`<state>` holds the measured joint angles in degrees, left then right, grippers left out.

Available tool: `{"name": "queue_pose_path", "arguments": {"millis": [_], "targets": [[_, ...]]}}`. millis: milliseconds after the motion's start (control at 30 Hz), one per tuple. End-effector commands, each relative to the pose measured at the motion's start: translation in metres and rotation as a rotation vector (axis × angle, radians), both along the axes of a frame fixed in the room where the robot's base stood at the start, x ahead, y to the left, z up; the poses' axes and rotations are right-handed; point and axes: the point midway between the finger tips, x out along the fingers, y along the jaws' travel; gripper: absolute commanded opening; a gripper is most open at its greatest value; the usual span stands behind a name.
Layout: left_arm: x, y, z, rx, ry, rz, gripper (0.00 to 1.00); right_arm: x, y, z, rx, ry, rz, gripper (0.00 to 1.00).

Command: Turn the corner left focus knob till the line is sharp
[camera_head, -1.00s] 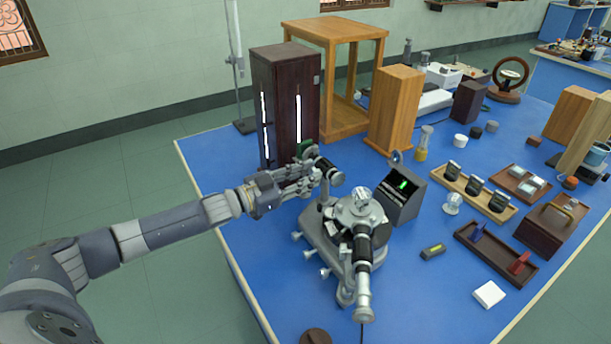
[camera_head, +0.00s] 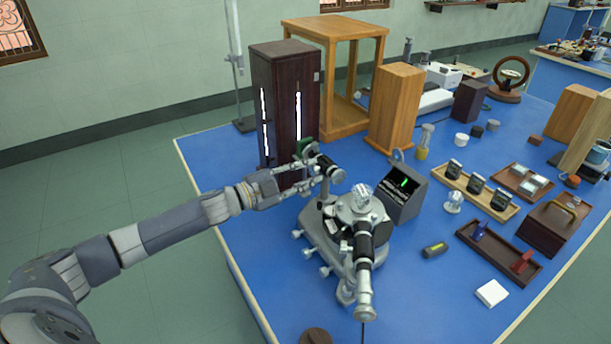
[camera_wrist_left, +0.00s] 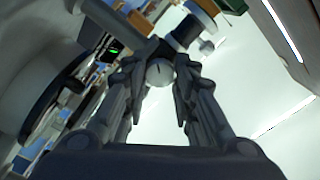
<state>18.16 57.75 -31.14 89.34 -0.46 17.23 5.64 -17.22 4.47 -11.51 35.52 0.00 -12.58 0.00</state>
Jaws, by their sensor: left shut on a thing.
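The spectrometer (camera_head: 318,243) stands on the blue bench, with a round table on top and a black and silver telescope (camera_head: 364,255) pointing toward the front. My left gripper (camera_head: 308,172) is at the spectrometer's far-left tube, near the dark cabinet. In the left wrist view its fingers are closed around a round silver knob (camera_wrist_left: 159,72) with a dark index mark. The head view hides this knob behind the fingers. A small dark display box (camera_head: 398,200) beside the spectrometer shows a slim green line (camera_head: 403,183). My right gripper is out of view.
The dark wooden cabinet (camera_head: 276,105) with bright slits stands just behind my left gripper. A wooden frame (camera_head: 345,85) and a wooden block (camera_head: 395,108) stand behind the spectrometer. Trays with small parts (camera_head: 475,190) lie to the right. The bench's front left is mostly clear.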

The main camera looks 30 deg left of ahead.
Motion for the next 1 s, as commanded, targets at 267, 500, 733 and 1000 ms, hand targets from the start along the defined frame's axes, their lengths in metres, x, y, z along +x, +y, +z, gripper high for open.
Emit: {"name": "queue_pose_path", "arguments": {"millis": [267, 500, 733, 1000], "targets": [[0.0, 0.0, -0.002, 0.193, -0.115, 0.0, 0.02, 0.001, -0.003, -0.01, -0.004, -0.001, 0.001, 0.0], [0.0, -0.001, -0.001, 0.306, -0.18, -0.001, 0.02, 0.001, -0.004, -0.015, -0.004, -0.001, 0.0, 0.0], [0.0, -0.001, -0.001, 0.358, -0.211, -0.001, 0.02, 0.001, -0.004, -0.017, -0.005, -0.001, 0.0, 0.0], [0.0, -0.001, -0.001, 0.372, -0.218, -0.002, 0.02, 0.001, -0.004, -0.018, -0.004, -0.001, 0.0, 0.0]]}}
